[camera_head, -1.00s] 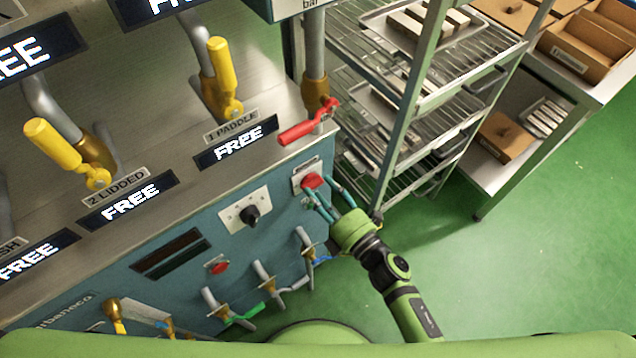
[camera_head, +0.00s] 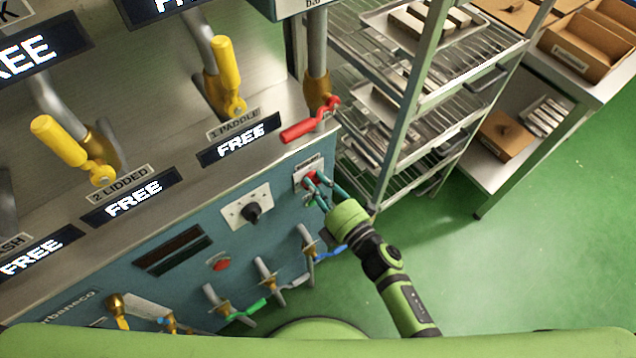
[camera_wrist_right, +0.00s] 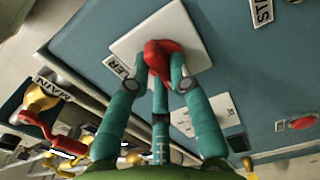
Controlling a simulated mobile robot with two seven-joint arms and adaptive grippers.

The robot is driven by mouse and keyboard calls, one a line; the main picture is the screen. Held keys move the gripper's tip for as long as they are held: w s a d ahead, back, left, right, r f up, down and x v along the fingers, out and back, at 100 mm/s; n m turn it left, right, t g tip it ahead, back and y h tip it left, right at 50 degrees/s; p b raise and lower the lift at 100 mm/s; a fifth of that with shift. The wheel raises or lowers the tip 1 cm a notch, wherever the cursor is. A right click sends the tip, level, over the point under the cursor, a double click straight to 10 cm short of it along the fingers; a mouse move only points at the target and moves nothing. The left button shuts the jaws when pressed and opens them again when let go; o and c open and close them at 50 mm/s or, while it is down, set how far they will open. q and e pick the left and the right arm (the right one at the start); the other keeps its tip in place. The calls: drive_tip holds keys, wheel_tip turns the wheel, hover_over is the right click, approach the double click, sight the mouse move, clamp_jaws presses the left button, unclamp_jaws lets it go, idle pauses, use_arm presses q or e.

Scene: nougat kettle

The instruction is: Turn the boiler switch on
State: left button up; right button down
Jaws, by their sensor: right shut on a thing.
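The boiler switch is a red knob (camera_head: 311,178) on a pale square plate (camera_head: 299,184), at the right end of the blue-green machine front. In the right wrist view the red knob (camera_wrist_right: 159,55) sits on the white plate (camera_wrist_right: 133,43), beside a label partly hidden that ends in "LER". My right gripper (camera_head: 318,185) is shut on the knob; in the wrist view its teal fingers (camera_wrist_right: 163,80) press around the knob from several sides and hide part of it. The knob's exact turn angle is hard to tell. My left gripper is not in view.
A red-handled valve (camera_head: 310,122) sticks out just above the switch. A wire rack (camera_head: 410,110) with trays stands close on the right. The green floor (camera_head: 530,260) is clear.

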drive_tip(key=shift+m, duration=0.4)
drive_tip(key=shift+r+m+p, duration=0.1)
drive_tip(key=shift+m+p, duration=0.35)
drive_tip(key=shift+m, duration=0.65)
drive_tip(key=m+p, duration=0.1)
drive_tip(key=m, duration=0.4)
drive_tip(key=shift+d+m, duration=0.15)
drive_tip(key=shift+m, duration=0.15)
drive_tip(key=m, duration=0.4)
drive_tip(key=shift+w+f+m+p, duration=0.1)
drive_tip(key=shift+f+m+p, duration=0.1)
drive_tip(key=shift+m+p, duration=0.15)
drive_tip(key=shift+f+m, duration=0.1)
drive_tip(key=shift+m, duration=2.05)
drive_tip(key=c, duration=1.1)
unclamp_jaws()
drive_tip(key=shift+d, duration=0.1)
